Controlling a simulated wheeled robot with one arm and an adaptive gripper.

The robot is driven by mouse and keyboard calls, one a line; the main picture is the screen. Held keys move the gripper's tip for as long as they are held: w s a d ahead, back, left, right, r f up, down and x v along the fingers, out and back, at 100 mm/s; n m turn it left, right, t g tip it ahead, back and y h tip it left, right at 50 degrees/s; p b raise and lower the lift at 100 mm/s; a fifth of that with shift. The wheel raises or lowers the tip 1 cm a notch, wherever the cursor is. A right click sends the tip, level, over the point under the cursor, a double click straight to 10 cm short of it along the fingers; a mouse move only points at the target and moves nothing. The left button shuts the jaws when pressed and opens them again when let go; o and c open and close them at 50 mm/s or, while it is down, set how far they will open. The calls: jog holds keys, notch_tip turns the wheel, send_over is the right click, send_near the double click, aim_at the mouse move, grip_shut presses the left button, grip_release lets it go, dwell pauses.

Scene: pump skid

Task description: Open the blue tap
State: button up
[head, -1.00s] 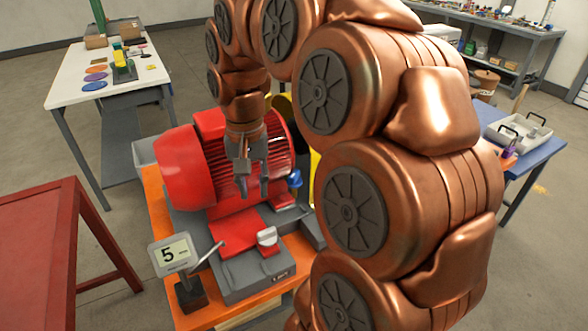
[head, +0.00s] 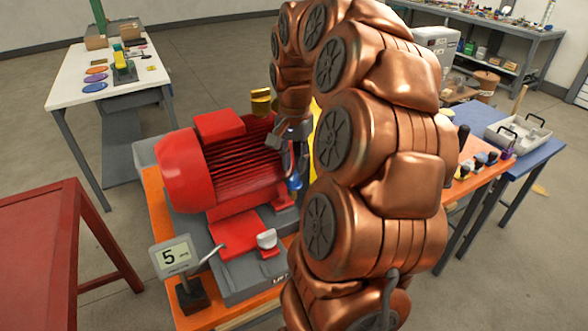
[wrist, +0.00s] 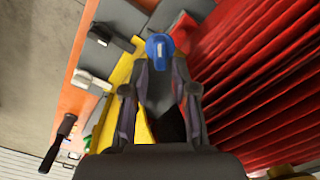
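The blue tap (head: 294,183) is at the right end of the red motor, small and partly hidden by my gripper and arm. In the wrist view the blue tap (wrist: 160,47) shows as a round blue knob with a small pale mark, just ahead of my fingertips and roughly centred between them. My gripper (head: 291,167) points down beside the motor's right end, close above the tap. In the wrist view my gripper's (wrist: 161,72) fingers stand apart with nothing clearly held. I cannot tell whether a fingertip touches the knob.
The red finned motor (head: 225,165) stands close on the gripper's left; its fins (wrist: 255,80) fill the wrist view's right side. A yellow part (wrist: 122,95) lies to the left there. A stand with a "5" sign (head: 176,256) is in front. A red table (head: 40,240) is at left.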

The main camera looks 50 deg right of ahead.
aim_at(294, 175)
jog(key=shift+f+p, duration=0.35)
jog(key=shift+f, duration=1.25)
grip_shut()
